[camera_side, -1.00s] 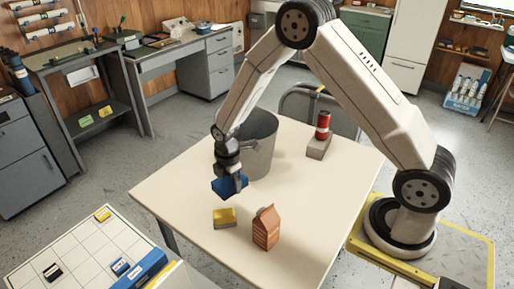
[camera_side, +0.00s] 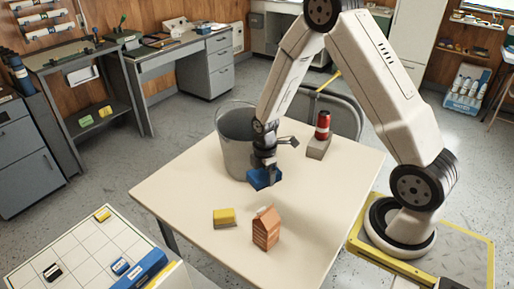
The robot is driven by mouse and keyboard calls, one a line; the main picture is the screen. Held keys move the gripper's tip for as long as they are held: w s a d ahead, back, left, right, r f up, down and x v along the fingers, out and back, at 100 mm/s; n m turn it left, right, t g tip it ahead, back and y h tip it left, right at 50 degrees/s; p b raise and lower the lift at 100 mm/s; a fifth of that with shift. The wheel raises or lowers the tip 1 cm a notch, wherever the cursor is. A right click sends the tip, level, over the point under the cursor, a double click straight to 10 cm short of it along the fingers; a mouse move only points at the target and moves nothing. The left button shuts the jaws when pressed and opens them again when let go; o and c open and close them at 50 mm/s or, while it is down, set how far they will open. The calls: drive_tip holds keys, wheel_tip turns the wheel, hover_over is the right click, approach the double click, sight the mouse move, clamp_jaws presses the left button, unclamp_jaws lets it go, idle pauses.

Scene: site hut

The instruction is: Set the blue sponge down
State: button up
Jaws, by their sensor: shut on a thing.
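The blue sponge (camera_side: 262,180) is held in my gripper (camera_side: 264,168), which is shut on it. The sponge is in front of the grey bucket's right side, over the middle of the cream table (camera_side: 190,190). I cannot tell whether its underside touches the table. My gripper points down and hides the sponge's top.
The grey bucket (camera_side: 234,150) stands close behind my gripper. A yellow sponge-like block (camera_side: 224,217) and a brown carton (camera_side: 266,230) stand toward the front. A red can (camera_side: 322,126) rests on a grey block (camera_side: 318,148) at the back right. The table's right part is clear.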

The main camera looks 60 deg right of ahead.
drive_tip(key=s+d+m, duration=0.2)
drive_tip(key=s+d, duration=0.2)
drive_tip(key=s, duration=0.5)
drive_tip(key=s+d+m, duration=0.2)
drive_tip(key=s+d, duration=0.2)
drive_tip(key=s, duration=0.5)
drive_tip(key=shift+d+r+m, duration=0.25)
drive_tip(key=shift+m, duration=0.05)
drive_tip(key=shift+w, duration=0.15)
hover_over(301, 186)
drive_tip(key=shift+s+a+f, duration=0.15)
drive_tip(key=shift+f, duration=2.2)
drive_tip(key=shift+s+a+f, duration=0.1)
drive_tip(key=shift+a+f, duration=0.05)
drive_tip(key=shift+f, duration=2.15)
drive_tip(key=shift+w+d+f, duration=0.15)
drive_tip(key=shift+w+f, duration=0.1)
drive_tip(key=shift+f, duration=1.6)
